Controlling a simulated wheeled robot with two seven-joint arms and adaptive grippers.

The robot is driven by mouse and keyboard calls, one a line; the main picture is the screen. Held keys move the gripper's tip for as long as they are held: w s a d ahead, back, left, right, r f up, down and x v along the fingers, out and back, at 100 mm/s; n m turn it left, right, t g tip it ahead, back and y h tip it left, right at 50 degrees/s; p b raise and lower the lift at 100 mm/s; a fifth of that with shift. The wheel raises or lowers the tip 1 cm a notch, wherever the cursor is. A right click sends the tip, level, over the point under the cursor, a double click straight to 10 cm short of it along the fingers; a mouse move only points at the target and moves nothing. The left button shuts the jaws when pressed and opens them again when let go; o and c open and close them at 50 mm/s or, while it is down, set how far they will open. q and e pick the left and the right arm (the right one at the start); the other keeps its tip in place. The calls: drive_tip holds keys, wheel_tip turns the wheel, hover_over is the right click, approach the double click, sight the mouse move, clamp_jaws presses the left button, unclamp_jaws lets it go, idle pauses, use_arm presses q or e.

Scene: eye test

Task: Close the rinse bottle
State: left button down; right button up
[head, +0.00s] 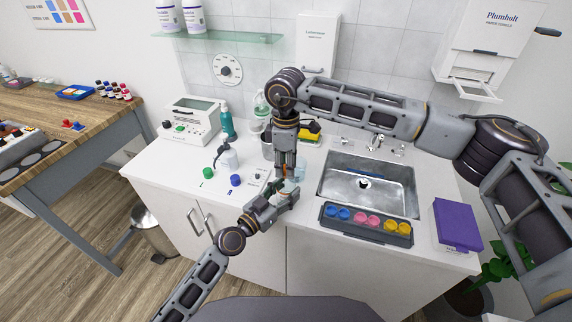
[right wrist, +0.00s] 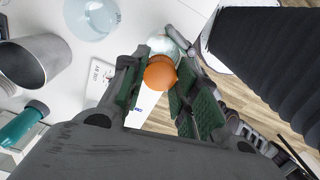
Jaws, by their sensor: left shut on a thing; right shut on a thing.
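My right gripper (head: 287,168) points straight down over the front of the counter, left of the sink. In the right wrist view its fingers (right wrist: 155,85) are shut on a round orange cap (right wrist: 159,73). A pale, clear-looking bottle (right wrist: 165,43) shows just past the cap. Whether cap and bottle touch, I cannot tell. My left gripper (head: 284,198) reaches in from the lower left, just below the right one. It is shut on the pale bottle (head: 288,187), which is mostly hidden by the fingers in the head view.
A metal sink (head: 345,185) lies to the right, with a dark tray (head: 352,229) of coloured cups before it. A green cap (head: 208,173) and a blue cap (head: 236,181) stand on the left. A metal beaker (head: 267,148) and teal bottle (head: 227,122) stand behind.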

idle(0.3)
drive_tip(key=o, duration=0.6)
drive_tip(key=shift+o, duration=0.2)
drive_tip(key=shift+r, duration=0.1)
drive_tip(key=shift+r, duration=2.15)
drive_tip(key=shift+f, duration=0.1)
drive_tip(key=shift+c, duration=0.3)
